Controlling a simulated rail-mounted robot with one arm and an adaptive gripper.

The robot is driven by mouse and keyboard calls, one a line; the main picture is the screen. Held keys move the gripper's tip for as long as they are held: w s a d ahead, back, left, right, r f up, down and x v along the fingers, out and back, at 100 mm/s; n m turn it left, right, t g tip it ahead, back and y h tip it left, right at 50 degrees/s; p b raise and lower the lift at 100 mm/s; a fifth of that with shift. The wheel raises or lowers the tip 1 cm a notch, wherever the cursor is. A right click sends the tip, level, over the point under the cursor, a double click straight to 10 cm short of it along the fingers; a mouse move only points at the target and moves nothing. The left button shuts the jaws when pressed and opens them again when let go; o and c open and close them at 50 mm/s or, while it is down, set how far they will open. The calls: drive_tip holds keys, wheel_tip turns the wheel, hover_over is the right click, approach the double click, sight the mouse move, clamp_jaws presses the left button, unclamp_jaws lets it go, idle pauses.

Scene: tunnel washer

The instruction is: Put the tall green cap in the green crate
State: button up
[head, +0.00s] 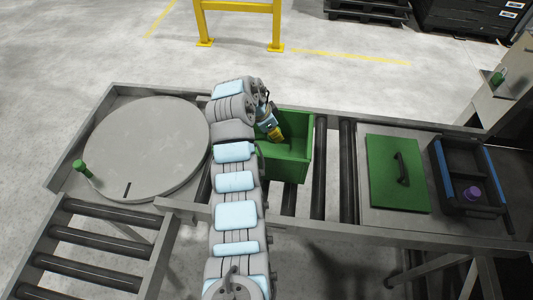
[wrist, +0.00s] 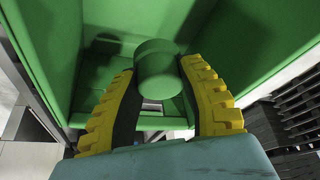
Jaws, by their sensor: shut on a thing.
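My gripper (head: 276,133) reaches down into the left part of the open green crate (head: 293,168) in the head view. In the wrist view my gripper (wrist: 160,78) has its yellow ribbed fingers shut on a green cylindrical cap (wrist: 158,62), the tall green cap. The cap's round end faces the camera. The green walls of the crate (wrist: 45,50) surround the fingers and cap there. Whether the cap touches the crate floor I cannot tell. In the head view my arm hides the crate's left side, and the cap cannot be made out.

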drive_tip(key=p, duration=0.1)
hover_over(277, 154)
drive_tip(key=a, duration=0.1)
drive_tip(key=f, duration=0.6)
drive_tip(key=shift+s+a, duration=0.15)
drive_tip(key=shift+s, duration=0.25)
drive_tip(key=shift+w+f, duration=0.1)
drive_tip(key=shift+f, duration=2)
drive_tip(key=shift+f, duration=0.15)
drive_tip(key=o, duration=1.1)
drive_tip(key=shift+c, duration=0.2)
drive_tip(key=shift+a+r, duration=0.15)
drive_tip(key=shift+r, duration=0.35)
drive_tip(key=v, duration=1.1)
drive_tip(key=shift+r+b, duration=0.15)
drive_tip(key=shift+b, duration=0.25)
